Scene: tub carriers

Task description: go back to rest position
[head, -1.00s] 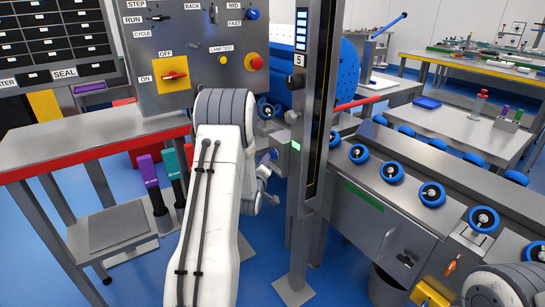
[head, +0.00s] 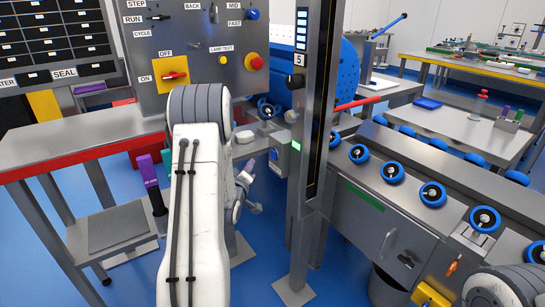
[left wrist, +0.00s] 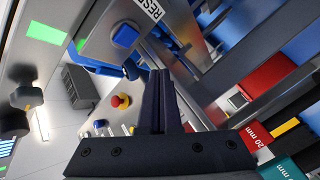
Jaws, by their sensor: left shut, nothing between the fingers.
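My left arm comes up from the bottom of the head view, in front of the control panel (head: 205,75). My left gripper (head: 251,195) shows partly behind the forearm, pointing away to the right above the blue floor. In the left wrist view its dark fingers (left wrist: 162,98) are pressed together with nothing between them. My right gripper is out of view; only a rounded grey part of my right arm shows in the bottom right corner of the head view.
A steel post (head: 313,140) stands right of my left gripper. A red-edged bench (head: 80,145) is at left. The left wrist view shows a blue button (left wrist: 125,36) and a red button (left wrist: 121,101) nearby.

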